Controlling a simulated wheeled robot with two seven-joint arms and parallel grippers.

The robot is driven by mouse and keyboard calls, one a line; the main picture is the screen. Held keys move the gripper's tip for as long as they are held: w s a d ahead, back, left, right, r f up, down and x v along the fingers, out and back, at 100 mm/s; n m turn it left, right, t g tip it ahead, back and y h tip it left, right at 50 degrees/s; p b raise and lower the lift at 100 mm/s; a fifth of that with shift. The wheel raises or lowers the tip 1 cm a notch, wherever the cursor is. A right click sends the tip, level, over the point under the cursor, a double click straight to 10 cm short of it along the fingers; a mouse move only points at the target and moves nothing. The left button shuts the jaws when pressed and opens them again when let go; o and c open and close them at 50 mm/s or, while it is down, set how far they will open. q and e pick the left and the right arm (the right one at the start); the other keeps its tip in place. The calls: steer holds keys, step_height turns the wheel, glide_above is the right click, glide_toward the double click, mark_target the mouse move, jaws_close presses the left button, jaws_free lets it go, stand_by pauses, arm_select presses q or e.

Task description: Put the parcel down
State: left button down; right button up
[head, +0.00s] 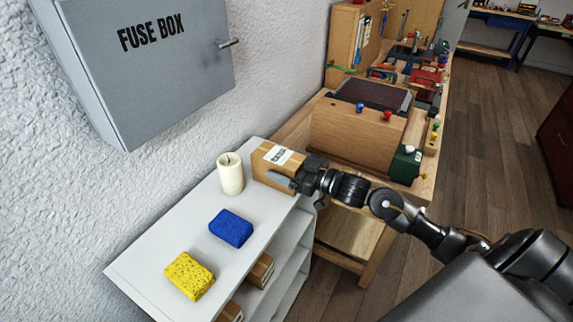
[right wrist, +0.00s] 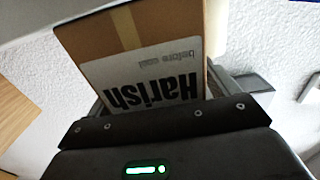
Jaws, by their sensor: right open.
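The parcel (head: 264,158) is a brown cardboard box with a white label, at the back right of the white shelf unit's top (head: 150,263). It appears to rest on that surface. My right gripper (head: 285,176) is at the parcel from the right, with one grey finger along its near side. The jaws are open around the parcel; the far finger is hidden in the head view. In the right wrist view the parcel (right wrist: 130,55), with its label reading "Harish", stands between the fingers. My left gripper is not in view.
A cream candle (head: 231,173) stands just left of the parcel. A blue sponge (head: 231,228) and a yellow sponge (head: 189,276) lie nearer. A grey fuse box (head: 150,60) hangs on the wall above. A wooden workbench with a wooden box (head: 355,135) stands behind, to the right.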

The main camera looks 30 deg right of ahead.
steer(key=shift+r, duration=0.1)
steer(key=b+v, duration=0.1)
steer(key=v, duration=1.1)
steer(key=shift+b, duration=0.4)
steer(key=shift+d, duration=0.1)
